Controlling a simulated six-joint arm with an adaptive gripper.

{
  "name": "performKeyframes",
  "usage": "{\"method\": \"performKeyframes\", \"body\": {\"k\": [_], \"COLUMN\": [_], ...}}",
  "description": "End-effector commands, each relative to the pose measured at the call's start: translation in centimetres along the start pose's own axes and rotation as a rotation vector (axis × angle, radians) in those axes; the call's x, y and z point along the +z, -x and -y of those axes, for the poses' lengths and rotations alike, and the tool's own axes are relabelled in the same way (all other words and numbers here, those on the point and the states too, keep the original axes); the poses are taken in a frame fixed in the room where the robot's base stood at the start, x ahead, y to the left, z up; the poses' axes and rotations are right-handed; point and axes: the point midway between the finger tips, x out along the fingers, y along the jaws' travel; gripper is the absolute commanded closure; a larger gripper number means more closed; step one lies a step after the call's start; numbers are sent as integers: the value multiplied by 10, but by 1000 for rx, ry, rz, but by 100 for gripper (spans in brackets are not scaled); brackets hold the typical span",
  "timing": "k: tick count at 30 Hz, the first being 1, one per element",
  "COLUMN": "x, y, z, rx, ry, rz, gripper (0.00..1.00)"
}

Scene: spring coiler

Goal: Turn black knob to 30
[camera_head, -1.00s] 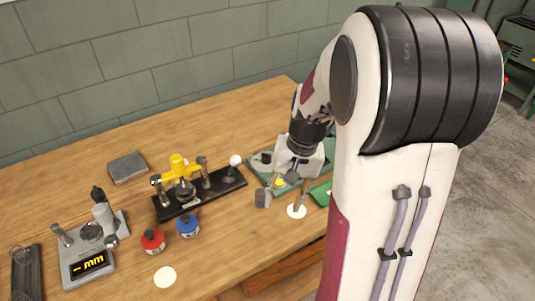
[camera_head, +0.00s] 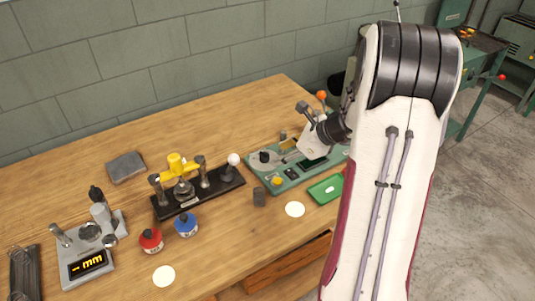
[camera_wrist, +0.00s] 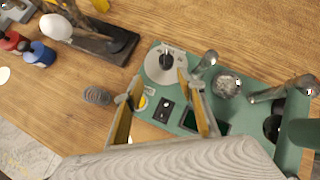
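The black knob (camera_wrist: 166,58) sits on a round grey dial with markings on the green spring coiler (camera_wrist: 150,128); the numbers are too small to read. In the head view the knob (camera_head: 264,156) is at the left end of the coiler (camera_head: 254,168). My gripper (camera_wrist: 160,76) is open, its two yellow-padded fingers spread over the coiler. In the wrist view the knob lies just beyond the fingertips, apparently untouched. In the head view my gripper hides part of the coiler's middle.
A yellow button (camera_wrist: 141,102) and dark screen (camera_wrist: 205,121) are on the coiler. A small spring (camera_head: 259,197) stands before it. A green tray (camera_head: 326,191) and white disc (camera_head: 295,209) lie in front. A black stand with a yellow part (camera_head: 222,186) is left.

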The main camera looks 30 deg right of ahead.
Motion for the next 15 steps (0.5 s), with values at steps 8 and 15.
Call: {"method": "performKeyframes", "body": {"k": [8, 15], "x": [7, 7], "y": [1, 1], "z": [12, 11], "rx": [-40, -38], "ry": [-208, -222], "rz": [27, 27], "gripper": [60, 60]}}
